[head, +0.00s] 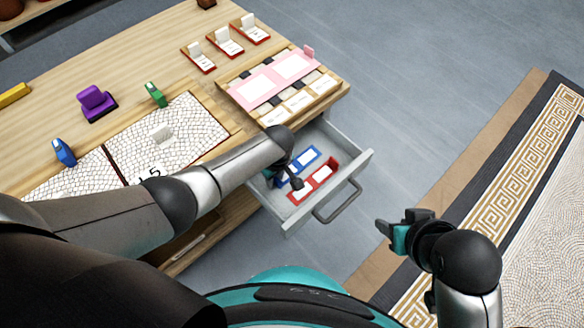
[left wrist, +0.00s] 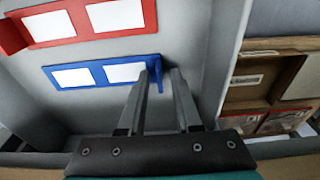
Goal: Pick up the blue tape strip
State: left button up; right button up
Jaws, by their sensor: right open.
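The blue tape strip (head: 295,167) lies in the open grey drawer (head: 357,166). It has two white windows and an upright tab at one end. It also shows in the left wrist view (left wrist: 101,74). My left gripper (head: 294,184) reaches down into the drawer over the strip. In the left wrist view, the open fingers of my left gripper (left wrist: 161,73) stand on either side of the strip's end tab, with a gap showing. My right gripper (head: 392,229) is open and empty, over the floor right of the drawer.
A red strip (head: 312,184) with white windows lies beside the blue one in the drawer. The drawer handle (head: 338,202) sticks out in front. The tabletop (head: 130,55) above carries mosaic panels, a pink strip (head: 273,78), red-edged cards and small clips.

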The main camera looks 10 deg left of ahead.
pick_arm(q)
grip_shut()
jog(key=shift+r, duration=0.2)
dwell(0.5)
